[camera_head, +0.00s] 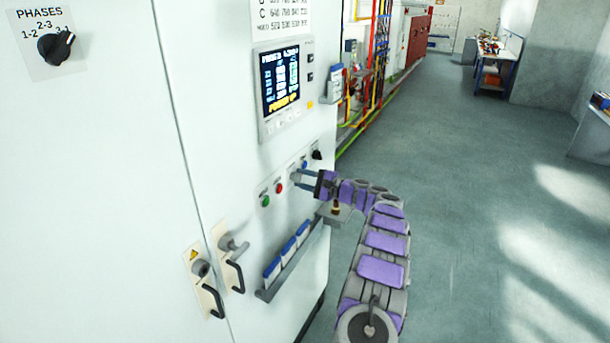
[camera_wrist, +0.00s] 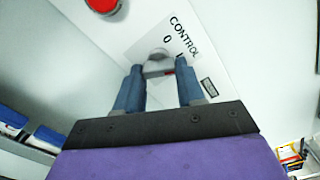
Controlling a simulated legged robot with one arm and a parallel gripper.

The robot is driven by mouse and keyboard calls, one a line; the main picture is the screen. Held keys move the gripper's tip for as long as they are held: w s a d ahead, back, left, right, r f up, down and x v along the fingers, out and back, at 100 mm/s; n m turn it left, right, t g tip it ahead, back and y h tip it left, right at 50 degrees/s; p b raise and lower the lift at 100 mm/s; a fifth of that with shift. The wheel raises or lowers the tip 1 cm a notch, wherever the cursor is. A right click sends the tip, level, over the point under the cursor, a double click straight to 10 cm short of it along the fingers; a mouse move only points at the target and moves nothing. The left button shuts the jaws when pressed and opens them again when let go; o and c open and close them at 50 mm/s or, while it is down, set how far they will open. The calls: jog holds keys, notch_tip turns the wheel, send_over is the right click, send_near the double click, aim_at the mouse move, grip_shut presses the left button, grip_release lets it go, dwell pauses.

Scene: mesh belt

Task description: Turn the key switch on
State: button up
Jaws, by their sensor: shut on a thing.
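The key switch (camera_wrist: 157,58) is a grey round switch with a small bar across it, on a white plate marked CONTROL (camera_wrist: 148,43) with a "0" and a second mark partly hidden. My gripper (camera_wrist: 160,76) has its two blue-grey fingers on either side of the switch's bar and is shut on it.
A green button (camera_head: 266,200), a red button (camera_head: 279,188), a blue button (camera_head: 305,164) and a black knob (camera_head: 317,155) lie close to my gripper. A screen (camera_head: 281,78) is above, and a tray of blue binders (camera_head: 287,257) below. The floor to the right is clear.

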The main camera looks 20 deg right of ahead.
jog(key=shift+a+f+m, duration=0.15)
jog(key=shift+f+m, duration=0.05)
jog(key=shift+m, duration=0.2)
jog(key=o, duration=1)
jog(key=shift+w, duration=0.15)
jog(key=shift+o, duration=0.2)
jog(key=shift+r, duration=0.1)
jog(key=shift+s+d, duration=0.4)
jog(key=v, duration=1.6)
jog(key=shift+p, duration=0.35)
jog(key=shift+s, duration=0.1)
